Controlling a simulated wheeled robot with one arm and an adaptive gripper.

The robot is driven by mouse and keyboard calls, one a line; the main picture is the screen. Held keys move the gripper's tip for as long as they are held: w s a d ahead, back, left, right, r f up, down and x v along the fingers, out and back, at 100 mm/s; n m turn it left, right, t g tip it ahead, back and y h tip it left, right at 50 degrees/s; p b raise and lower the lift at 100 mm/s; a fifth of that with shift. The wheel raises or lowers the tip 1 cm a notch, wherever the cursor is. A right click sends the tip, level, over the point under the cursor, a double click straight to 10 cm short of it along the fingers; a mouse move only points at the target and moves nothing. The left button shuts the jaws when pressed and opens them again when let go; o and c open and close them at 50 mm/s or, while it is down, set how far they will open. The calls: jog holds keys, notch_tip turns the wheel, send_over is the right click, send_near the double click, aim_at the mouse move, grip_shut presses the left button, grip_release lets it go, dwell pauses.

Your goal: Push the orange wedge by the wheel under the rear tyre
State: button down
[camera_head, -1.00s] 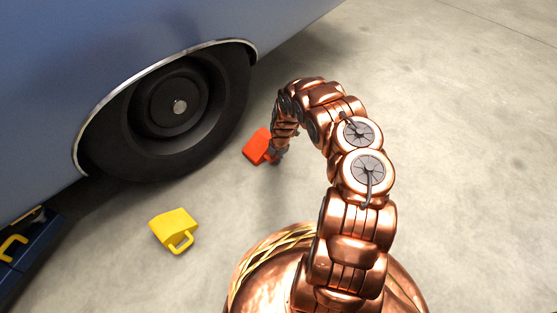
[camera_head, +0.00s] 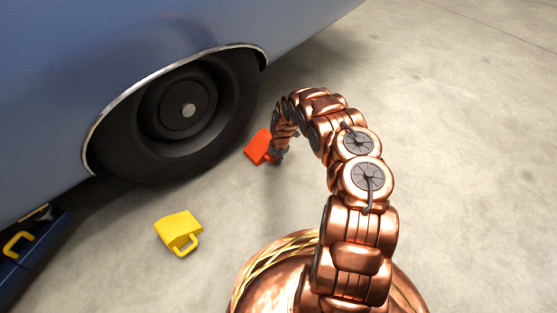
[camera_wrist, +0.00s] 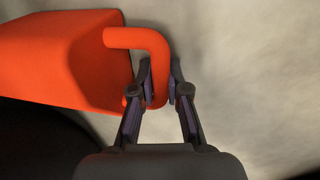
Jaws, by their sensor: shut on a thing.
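The orange wedge (camera_head: 258,147) lies on the floor just right of the car's rear tyre (camera_head: 232,110), close to its tread. In the wrist view the wedge (camera_wrist: 60,55) fills the upper left, with its bent handle (camera_wrist: 160,60) towards me. My gripper (camera_wrist: 160,90) is shut on that handle, one finger on each side of the bar. In the head view my gripper (camera_head: 278,153) is low at the wedge's right end, partly hidden by my arm. A dark shape, likely the tyre, shows at the wrist view's lower left (camera_wrist: 35,145). I cannot tell whether wedge and tyre touch.
A yellow wedge (camera_head: 177,229) with a handle lies on the floor left of my base. A dark blue box (camera_head: 35,250) with a yellow handle is at the far left. The blue car body (camera_head: 150,40) overhangs the tyre. The concrete floor at right is clear.

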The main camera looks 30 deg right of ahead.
jog(key=c, duration=1.1)
grip_release()
jog(key=shift+r, duration=0.1)
jog(key=shift+s+d+r, duration=0.1)
jog(key=shift+s+r, duration=0.2)
jog(key=shift+r, duration=1.65)
jog(key=shift+s+d+r, duration=0.1)
jog(key=shift+s+r, duration=0.25)
jog(key=shift+r, duration=1.55)
jog(key=shift+s+r, duration=0.3)
jog(key=shift+r, duration=1.65)
